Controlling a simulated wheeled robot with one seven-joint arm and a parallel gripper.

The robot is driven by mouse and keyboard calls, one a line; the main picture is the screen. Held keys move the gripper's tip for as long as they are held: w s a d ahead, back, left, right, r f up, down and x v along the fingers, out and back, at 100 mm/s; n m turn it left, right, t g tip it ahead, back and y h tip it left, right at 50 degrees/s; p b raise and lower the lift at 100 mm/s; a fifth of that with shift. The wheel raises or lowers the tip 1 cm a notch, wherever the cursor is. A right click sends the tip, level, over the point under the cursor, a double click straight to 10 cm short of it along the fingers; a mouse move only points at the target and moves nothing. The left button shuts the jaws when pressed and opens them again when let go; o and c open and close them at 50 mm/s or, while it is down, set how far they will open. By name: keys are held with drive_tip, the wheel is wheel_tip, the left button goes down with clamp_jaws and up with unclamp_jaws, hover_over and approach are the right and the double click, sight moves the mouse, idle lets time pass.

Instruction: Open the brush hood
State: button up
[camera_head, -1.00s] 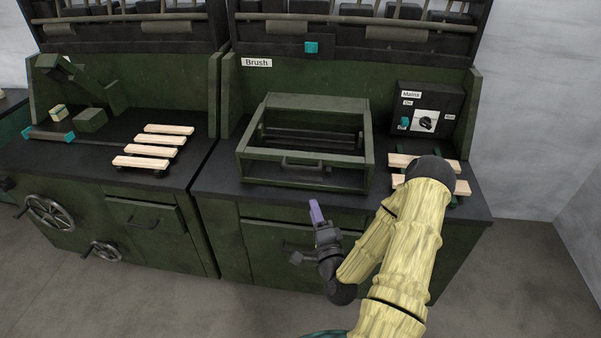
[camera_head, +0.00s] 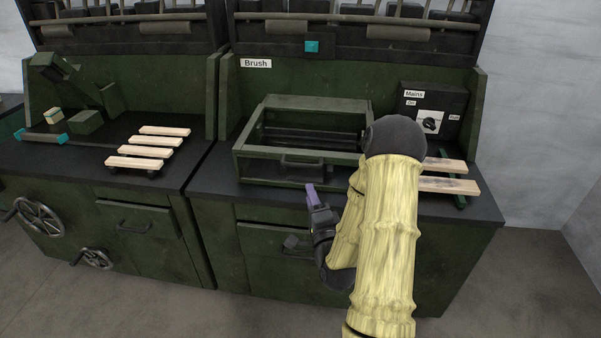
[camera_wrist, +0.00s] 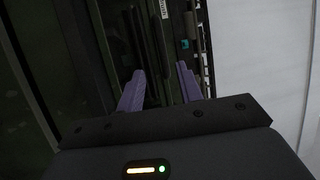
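The brush hood (camera_head: 262,140) is a dark green box frame with open or see-through panels, sitting on the black bench top below the "Brush" label (camera_head: 256,63). A dark bar handle (camera_head: 303,162) is on its front face. The hood looks down on the bench. My gripper (camera_head: 311,192), with purple fingers, is in front of and below the handle, apart from it. In the wrist view my gripper's fingers (camera_wrist: 158,88) are spread with nothing clear between them; the picture is dark and turned sideways.
A mains panel (camera_head: 432,110) with a rotary switch stands right of the hood. Pale slats (camera_head: 450,186) lie on the bench right, partly behind my arm. More slats (camera_head: 150,147) lie on the left bench. A drawer handle (camera_head: 296,245) is below the bench top.

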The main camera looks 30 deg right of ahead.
sight(300, 166)
drive_tip(key=b+x, duration=0.3)
drive_tip(key=x, duration=0.9)
drive_tip(key=shift+r+b, duration=0.2)
drive_tip(key=shift+b, duration=0.15)
drive_tip(key=shift+s, duration=0.1)
drive_tip(key=shift+c, duration=0.3)
clamp_jaws()
